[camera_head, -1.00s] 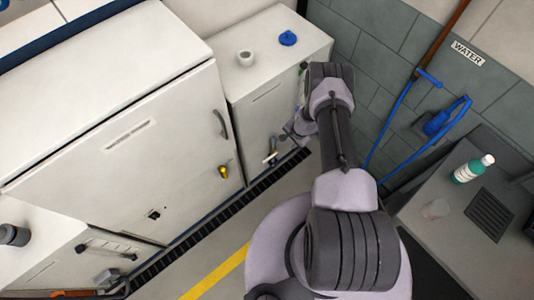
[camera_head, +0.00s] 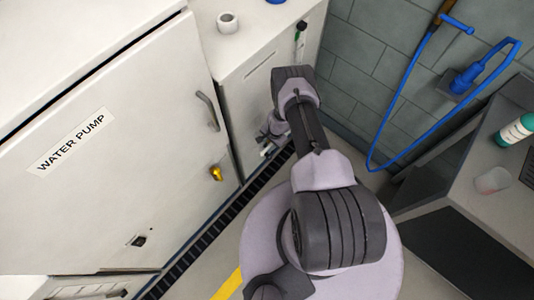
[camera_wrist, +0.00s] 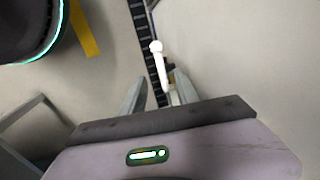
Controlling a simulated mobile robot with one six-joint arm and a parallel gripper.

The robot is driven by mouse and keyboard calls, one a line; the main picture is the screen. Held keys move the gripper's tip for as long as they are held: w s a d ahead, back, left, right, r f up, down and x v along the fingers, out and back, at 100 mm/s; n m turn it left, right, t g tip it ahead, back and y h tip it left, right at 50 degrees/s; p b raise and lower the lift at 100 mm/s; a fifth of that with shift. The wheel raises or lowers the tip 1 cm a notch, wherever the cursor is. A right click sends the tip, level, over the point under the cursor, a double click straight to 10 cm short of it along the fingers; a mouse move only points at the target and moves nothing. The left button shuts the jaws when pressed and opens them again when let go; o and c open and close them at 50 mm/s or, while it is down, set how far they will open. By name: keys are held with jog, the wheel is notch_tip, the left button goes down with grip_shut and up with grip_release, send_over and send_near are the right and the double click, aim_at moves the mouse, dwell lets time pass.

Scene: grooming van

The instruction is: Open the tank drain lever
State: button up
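The drain lever (camera_wrist: 160,65) is a slim white handle with a round knob in the wrist view. It lies between the two fingers of my gripper (camera_wrist: 156,92), nearer the right finger, and its knob reaches beyond the fingertips. The fingers are apart, and I see no clear grip on the lever. In the head view a small pale lever end (camera_head: 266,151) shows low on the front of the narrow white cabinet (camera_head: 250,101). My gripper (camera_head: 268,136) is beside it there, partly hidden by my arm.
The large cabinet labelled WATER PUMP (camera_head: 110,150) has a grey handle (camera_head: 208,111) and a yellow knob (camera_head: 216,173) left of my gripper. A dark floor grate (camera_head: 205,238) runs along the cabinet base. A blue hose (camera_head: 440,119) hangs on the right wall. A white cup (camera_head: 228,23) stands on the narrow cabinet.

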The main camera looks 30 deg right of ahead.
aim_at(267, 149)
jog(key=f+b, duration=0.1)
jog(key=f, duration=0.1)
jog(key=w+f+b, duration=0.1)
jog(key=f+b, duration=0.3)
jog(key=f, duration=0.1)
jog(key=shift+w+a, duration=0.2)
jog(key=shift+a, duration=0.05)
grip_shut()
dwell(1.0)
